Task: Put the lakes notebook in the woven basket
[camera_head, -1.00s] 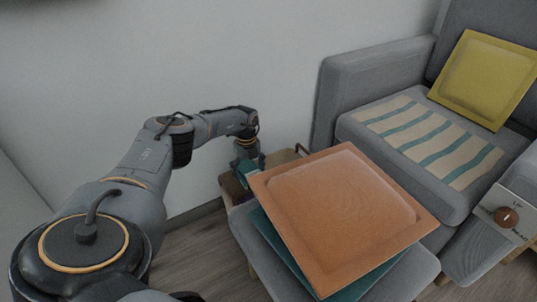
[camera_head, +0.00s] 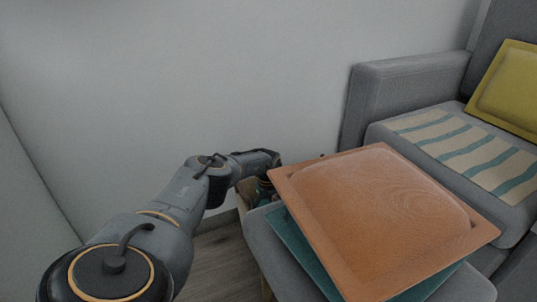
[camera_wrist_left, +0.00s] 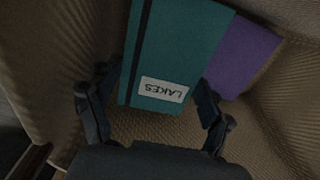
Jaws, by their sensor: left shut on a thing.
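The teal lakes notebook (camera_wrist_left: 180,45), with a dark band and a white "LAKES" label, is between the fingers of my left gripper (camera_wrist_left: 155,92) in the left wrist view. The gripper is shut on it. The tan woven basket (camera_wrist_left: 60,30) surrounds the notebook and fingers in that view, and the notebook is inside it. I cannot tell whether the notebook touches the basket floor. In the head view my left gripper (camera_head: 264,190) is low at the basket, mostly hidden by my arm and the cushions. My right gripper is not in view.
A purple book-like thing (camera_wrist_left: 245,58) lies in the basket beside the notebook. An orange cushion (camera_head: 385,215) over a teal one (camera_head: 300,255) rests on a grey seat (camera_head: 262,245) right of the basket. A grey sofa (camera_head: 405,95) stands behind; the wall is left.

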